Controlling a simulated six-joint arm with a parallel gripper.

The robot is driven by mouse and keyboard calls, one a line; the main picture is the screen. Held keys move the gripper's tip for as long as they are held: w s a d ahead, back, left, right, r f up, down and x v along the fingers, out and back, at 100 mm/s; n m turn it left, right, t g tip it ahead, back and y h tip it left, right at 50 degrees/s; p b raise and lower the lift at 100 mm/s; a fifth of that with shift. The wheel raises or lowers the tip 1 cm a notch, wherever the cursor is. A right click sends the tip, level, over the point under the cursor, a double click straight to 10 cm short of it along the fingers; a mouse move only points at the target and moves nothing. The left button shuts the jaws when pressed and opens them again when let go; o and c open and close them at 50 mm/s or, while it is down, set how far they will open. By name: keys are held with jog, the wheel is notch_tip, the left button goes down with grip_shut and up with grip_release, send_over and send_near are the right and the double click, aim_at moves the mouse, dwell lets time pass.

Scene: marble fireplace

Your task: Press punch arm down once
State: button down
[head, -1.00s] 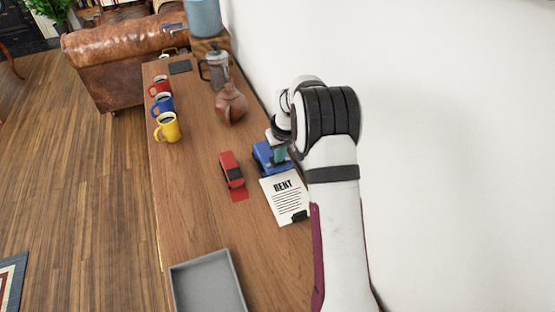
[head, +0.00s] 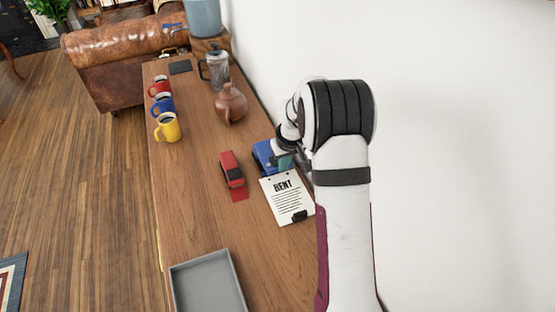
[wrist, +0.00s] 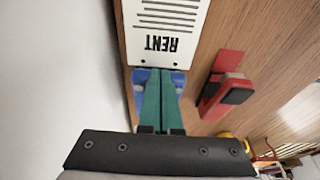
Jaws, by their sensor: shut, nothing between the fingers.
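The blue punch (head: 263,153) sits on the wooden counter by the wall, at the top edge of the RENT sheet (head: 287,197). It also shows in the wrist view (wrist: 141,84), partly hidden behind my fingers. My gripper (wrist: 161,72) is shut and empty, its two teal fingers side by side over the middle of the punch. In the head view my gripper (head: 285,161) is at the punch's right side, partly hidden by my arm. I cannot tell if the fingertips touch the punch or how far its arm is down. Two dark dots show along the sheet's top edge.
A red device (head: 231,169) with a dark top lies left of the punch. A grey tray (head: 208,256) is at the near end. A brown teapot (head: 231,103), a French press (head: 216,70) and yellow (head: 168,128), blue and red mugs stand farther off. The white wall is close on the right.

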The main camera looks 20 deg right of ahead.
jog(key=v, duration=1.5)
jog(key=s+a+r+m+g+y, duration=0.1)
jog(key=s+a+r, duration=0.1)
jog(key=s+a, duration=0.45)
jog(key=s+a+r+m, duration=0.15)
jog(key=s+a, duration=0.25)
jog(key=s, duration=0.5)
jog(key=s+a+f+m+g, duration=0.1)
jog(key=s+a+f, duration=0.1)
jog(key=s, duration=0.6)
jog(key=s+a+f+m+g, duration=0.1)
jog(key=s+a+f+m, duration=0.1)
jog(key=s, duration=0.6)
jog(key=shift+a+y, duration=0.4)
jog(key=shift+a, duration=0.45)
